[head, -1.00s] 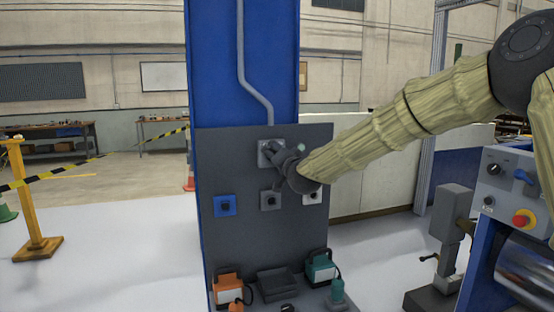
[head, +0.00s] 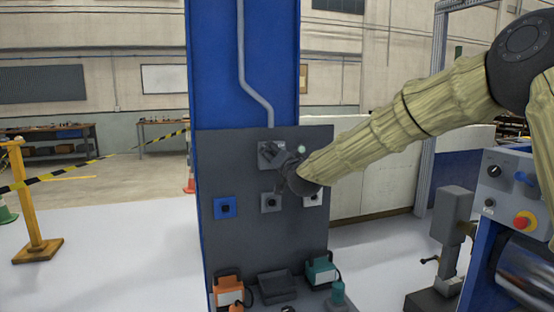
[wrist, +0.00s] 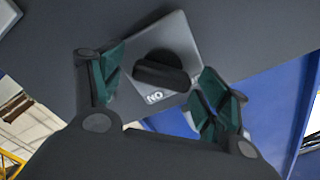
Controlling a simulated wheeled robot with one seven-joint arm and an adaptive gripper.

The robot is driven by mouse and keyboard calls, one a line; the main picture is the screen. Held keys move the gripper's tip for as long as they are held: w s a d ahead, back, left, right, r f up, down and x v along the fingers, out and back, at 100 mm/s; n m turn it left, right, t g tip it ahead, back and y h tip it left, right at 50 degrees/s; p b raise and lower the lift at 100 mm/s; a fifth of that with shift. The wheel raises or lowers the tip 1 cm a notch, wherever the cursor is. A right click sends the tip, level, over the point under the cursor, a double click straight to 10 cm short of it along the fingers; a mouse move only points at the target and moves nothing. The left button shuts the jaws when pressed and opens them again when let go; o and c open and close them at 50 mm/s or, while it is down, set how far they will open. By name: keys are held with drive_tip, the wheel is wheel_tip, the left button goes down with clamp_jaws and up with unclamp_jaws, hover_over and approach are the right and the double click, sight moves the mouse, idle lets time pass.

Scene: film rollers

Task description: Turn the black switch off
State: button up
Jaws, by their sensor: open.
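The black switch (wrist: 160,70) is a dark knob on a light grey square plate with white "ON" lettering, seen upside down in the wrist view. Its bar lies roughly crosswise in that view, tilted slightly. My gripper (wrist: 163,66) is open, its two green-padded fingers on either side of the knob with gaps visible. I cannot tell the depth between fingertips and knob.
Below on the panel (head: 245,245) are a blue-plated switch (head: 225,207), a grey-plated switch (head: 270,203) and a pale-plated switch (head: 313,198). Orange (head: 228,290) and teal (head: 320,270) devices sit at its foot. A blue column (head: 215,70) stands behind. A machine (head: 510,210) is at right.

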drive_tip(key=shift+s, duration=0.15)
drive_tip(key=v, duration=1.1)
drive_tip(key=shift+s, duration=0.35)
drive_tip(key=shift+d, duration=0.2)
wheel_tip(320, 180, down, 23)
drive_tip(key=s+d+g+h, duration=0.1)
drive_tip(key=s+d+g, duration=0.1)
drive_tip(key=s+g, duration=0.15)
drive_tip(key=s+d+f+n+g+h, duration=0.15)
drive_tip(key=s+f, duration=0.25)
drive_tip(key=f, duration=0.4)
drive_tip(key=s+d+f+g, duration=0.2)
drive_tip(key=s+f, duration=0.2)
drive_tip(key=f, duration=0.4)
drive_tip(key=s+d+f+n+g, duration=0.1)
drive_tip(key=s+d+f, duration=0.1)
drive_tip(key=s+f, duration=0.5)
drive_tip(key=s+d+f+g+h, duration=0.1)
drive_tip(key=s+d+f+g, duration=0.2)
drive_tip(key=s+f, duration=0.5)
drive_tip(key=s+d+f+n+g+h, duration=0.1)
drive_tip(key=s+d+f+g, duration=0.2)
drive_tip(key=s, duration=1.4)
drive_tip(key=s+d+f+n+g+h, duration=0.1)
drive_tip(key=s+d+f+g, duration=0.2)
drive_tip(key=s+f, duration=0.9)
drive_tip(key=shift+s+d+f, duration=0.15)
drive_tip(key=shift+d+f, duration=0.15)
drive_tip(key=shift+d, duration=0.95)
